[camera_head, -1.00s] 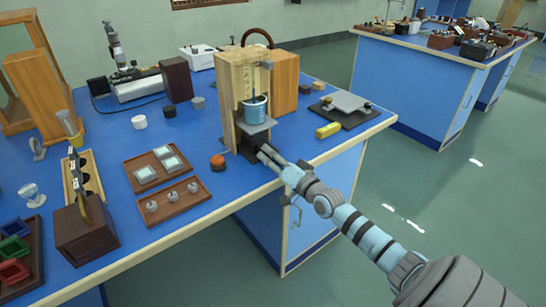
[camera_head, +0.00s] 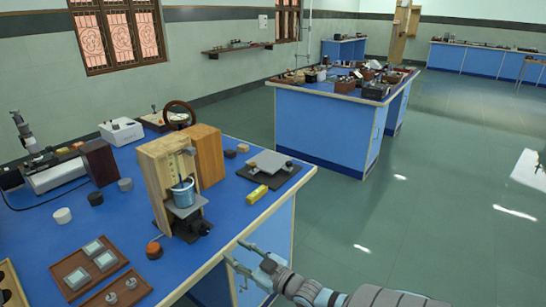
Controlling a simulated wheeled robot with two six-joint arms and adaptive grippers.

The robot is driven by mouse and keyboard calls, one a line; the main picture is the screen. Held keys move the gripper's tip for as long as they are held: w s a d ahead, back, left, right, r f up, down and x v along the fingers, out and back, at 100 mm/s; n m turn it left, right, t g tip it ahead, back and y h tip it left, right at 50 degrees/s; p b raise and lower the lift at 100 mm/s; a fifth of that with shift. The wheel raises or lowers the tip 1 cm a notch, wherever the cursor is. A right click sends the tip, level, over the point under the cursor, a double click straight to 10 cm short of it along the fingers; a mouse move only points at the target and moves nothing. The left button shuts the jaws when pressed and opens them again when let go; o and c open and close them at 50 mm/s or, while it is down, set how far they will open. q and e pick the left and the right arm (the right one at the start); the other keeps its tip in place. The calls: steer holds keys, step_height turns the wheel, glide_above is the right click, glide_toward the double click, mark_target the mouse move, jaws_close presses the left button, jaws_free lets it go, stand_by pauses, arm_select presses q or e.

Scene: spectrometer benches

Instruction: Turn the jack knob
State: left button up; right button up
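The jack (camera_head: 191,224) is a dark stand with a grey top plate, at the front of an open wooden housing (camera_head: 159,192) on the blue bench. A blue beaker (camera_head: 183,193) stands on its plate. The knob is too small and dark to pick out from the jack's lower part. My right gripper (camera_head: 234,252) is off the front edge of the bench, to the right of and nearer than the jack, apart from it. Its two fingers are spread, with nothing between them. My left gripper is not in view.
An orange-topped round piece (camera_head: 154,249) sits left of the jack. A yellow block (camera_head: 257,194) and a dark plate-based device (camera_head: 270,172) lie to the right. Trays (camera_head: 70,282) are at the lower left. Open floor (camera_head: 430,230) lies right of the bench.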

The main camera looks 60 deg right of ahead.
steer(key=s+f+g+h+b, duration=0.1)
steer(key=s+f+g, duration=0.2)
steer(key=f, duration=0.9)
steer(key=s+f+m+g+b, duration=0.1)
steer(key=s+f+g, duration=0.2)
steer(key=s+f, duration=0.5)
step_height(320, 180, down, 4)
steer(key=shift+s+a+g+h+b, duration=0.2)
steer(key=shift+s+g+h+b, duration=0.1)
steer(key=shift+g+h+b, duration=0.1)
